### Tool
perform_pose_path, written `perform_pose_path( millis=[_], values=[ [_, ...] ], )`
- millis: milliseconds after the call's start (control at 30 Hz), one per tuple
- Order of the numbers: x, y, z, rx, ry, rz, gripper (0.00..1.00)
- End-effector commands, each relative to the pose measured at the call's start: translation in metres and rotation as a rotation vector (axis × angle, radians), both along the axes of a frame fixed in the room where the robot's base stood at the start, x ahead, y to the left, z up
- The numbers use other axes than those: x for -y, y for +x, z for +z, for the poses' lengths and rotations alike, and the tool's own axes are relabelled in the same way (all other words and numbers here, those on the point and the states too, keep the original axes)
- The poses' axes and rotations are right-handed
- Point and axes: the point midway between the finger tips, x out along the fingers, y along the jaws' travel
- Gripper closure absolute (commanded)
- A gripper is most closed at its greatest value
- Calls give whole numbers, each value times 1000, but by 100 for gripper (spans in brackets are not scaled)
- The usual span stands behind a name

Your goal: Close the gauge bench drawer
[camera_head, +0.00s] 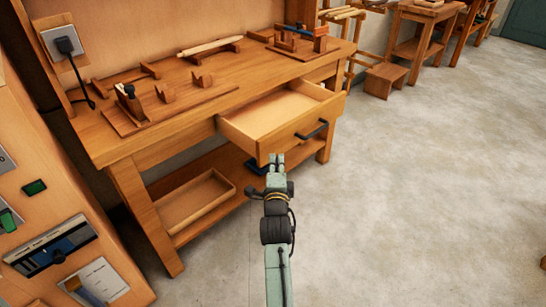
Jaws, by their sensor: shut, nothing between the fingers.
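The gauge bench (120,148) is a wooden workbench along the wall on the left. Its drawer (288,141) is pulled out from under the top, and its inside looks empty. A dark bar handle (312,130) is on the drawer front, toward its right part. My gripper (277,158) is shut and empty. In the picture its tips overlap the lower left part of the drawer front; I cannot tell whether they touch it. My arm comes up from the bottom of the picture and hides part of the lower shelf area.
Wooden gauges and fixtures (170,95) stand on the bench top. A tray (195,203) sits on the lower shelf. A cabinet with panels (45,200) is at the left.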

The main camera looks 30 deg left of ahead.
Motion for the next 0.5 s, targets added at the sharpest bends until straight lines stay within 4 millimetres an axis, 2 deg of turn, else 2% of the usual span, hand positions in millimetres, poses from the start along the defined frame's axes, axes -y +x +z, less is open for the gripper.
perform_pose_path(
  millis=[200,500],
  values=[
    [-14,5,0,0,0,-1,100],
    [-15,6,0,0,0,-2,100]
  ],
)
